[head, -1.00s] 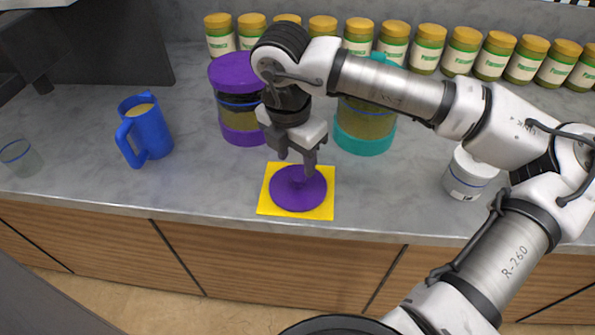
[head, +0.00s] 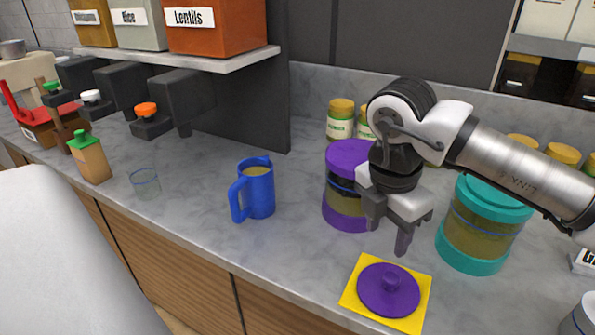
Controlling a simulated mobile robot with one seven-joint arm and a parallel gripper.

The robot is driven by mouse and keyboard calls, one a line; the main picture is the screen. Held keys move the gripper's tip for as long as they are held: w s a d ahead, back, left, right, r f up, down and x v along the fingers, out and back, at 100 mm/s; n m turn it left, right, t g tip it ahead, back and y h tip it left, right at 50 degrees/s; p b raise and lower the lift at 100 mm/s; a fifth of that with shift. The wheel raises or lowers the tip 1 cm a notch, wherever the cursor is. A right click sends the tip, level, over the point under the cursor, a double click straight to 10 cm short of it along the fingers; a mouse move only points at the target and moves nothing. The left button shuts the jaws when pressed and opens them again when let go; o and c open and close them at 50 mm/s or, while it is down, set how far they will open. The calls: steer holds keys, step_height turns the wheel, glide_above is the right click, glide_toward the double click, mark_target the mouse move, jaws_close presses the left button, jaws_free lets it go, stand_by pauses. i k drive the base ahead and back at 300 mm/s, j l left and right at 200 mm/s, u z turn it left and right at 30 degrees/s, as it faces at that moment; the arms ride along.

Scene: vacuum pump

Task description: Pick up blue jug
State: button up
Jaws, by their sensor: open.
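The blue jug (head: 259,191) stands upright on the grey counter in the head view, left of centre. Its handle points left toward the front edge, and a yellowish content shows at its open top. My gripper (head: 388,238) is open and empty, to the right of the jug and well apart from it. Its fingers point down above the counter, just behind a purple lid (head: 388,289) on a yellow square (head: 352,297).
A purple-lidded container (head: 343,212) stands between the jug and my gripper. A teal container (head: 476,231) is at right. A clear glass (head: 145,184) and a green-capped carton (head: 91,160) stand left of the jug. Dispensers (head: 152,122) and a shelf (head: 190,61) rise behind on the left.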

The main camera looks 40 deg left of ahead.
mark_target(255, 183)
steer(key=u, duration=1.4)
